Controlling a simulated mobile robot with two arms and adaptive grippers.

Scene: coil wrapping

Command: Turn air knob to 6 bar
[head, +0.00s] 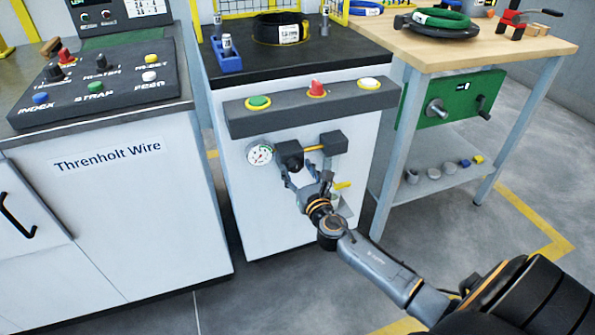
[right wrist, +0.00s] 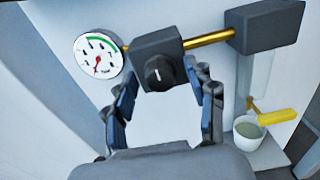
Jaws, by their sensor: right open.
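The air knob (right wrist: 158,74) is a round black knob with a light mark, on the front of a dark block (head: 289,155). A white round gauge (head: 260,153) with a green arc is left of the block. It also shows in the right wrist view (right wrist: 99,56), its red needle low on the dial; I cannot read the exact value. My right gripper (head: 306,178) is open in front of the block. In the right wrist view its fingers (right wrist: 163,82) stand either side of the knob; I cannot tell whether they touch it. My left gripper is not in view.
A brass pipe (right wrist: 208,39) runs right to a second dark block (head: 333,143). Green, red and white buttons line the panel (head: 300,107) above. A wooden bench (head: 470,55) stands right.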

